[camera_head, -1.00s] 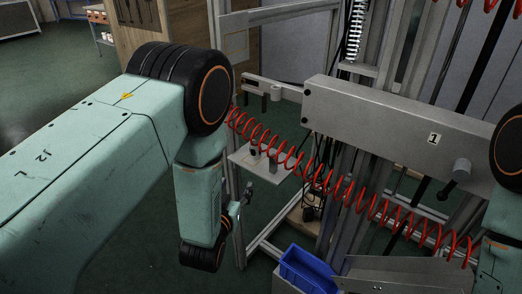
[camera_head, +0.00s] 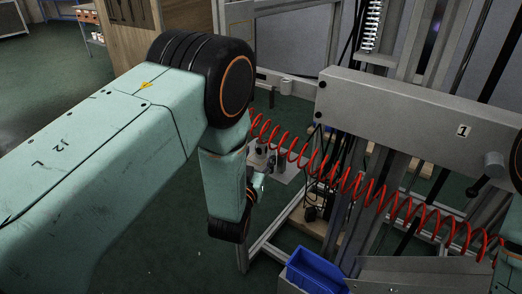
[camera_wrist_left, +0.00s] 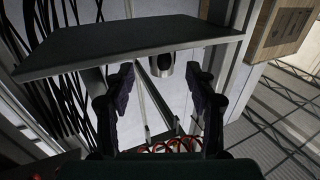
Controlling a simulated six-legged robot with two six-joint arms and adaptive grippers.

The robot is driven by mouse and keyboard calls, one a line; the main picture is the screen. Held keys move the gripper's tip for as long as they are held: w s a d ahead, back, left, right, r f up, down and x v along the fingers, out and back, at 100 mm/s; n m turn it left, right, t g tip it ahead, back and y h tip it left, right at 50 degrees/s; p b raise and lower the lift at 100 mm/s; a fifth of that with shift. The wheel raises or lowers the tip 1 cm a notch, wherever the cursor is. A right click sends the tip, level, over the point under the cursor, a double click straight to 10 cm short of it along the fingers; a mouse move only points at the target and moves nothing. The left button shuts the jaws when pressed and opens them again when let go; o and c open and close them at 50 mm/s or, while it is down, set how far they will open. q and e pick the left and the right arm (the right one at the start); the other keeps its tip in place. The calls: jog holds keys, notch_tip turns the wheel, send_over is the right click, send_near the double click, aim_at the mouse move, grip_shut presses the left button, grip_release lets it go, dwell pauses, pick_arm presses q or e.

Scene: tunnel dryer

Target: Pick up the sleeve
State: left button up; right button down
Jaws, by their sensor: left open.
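In the left wrist view a short dark cylinder with a pale band, which looks like the sleeve (camera_wrist_left: 161,66), shows at the edge of a dark plate (camera_wrist_left: 110,50). My left gripper (camera_wrist_left: 160,84) is open, its two dark fingers to either side of the sleeve in the picture and apart from it. In the head view my left gripper (camera_head: 262,181) hangs beside a small pale shelf (camera_head: 289,176). Small dark cylindrical pieces stand on that shelf, partly hidden by the red coil. I cannot tell which of them is the sleeve. My right gripper is out of view.
A red coiled hose (camera_head: 345,178) runs across in front of the shelf. A grey beam marked 1 (camera_head: 400,115) lies to the right. A blue bin (camera_head: 315,272) stands below. Metal frame posts surround the shelf. Green floor is open at the lower left.

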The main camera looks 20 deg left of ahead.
aim_at(260, 148)
pick_arm(q)
jog(key=w, duration=0.2)
jog(key=w+b, duration=0.1)
jog(key=shift+w+a+r, duration=0.2)
jog(key=shift+w, duration=0.15)
jog(key=shift+w+r, duration=0.1)
jog(key=shift+w, duration=0.35)
jog(key=c, duration=1.1)
jog(key=shift+o, duration=0.2)
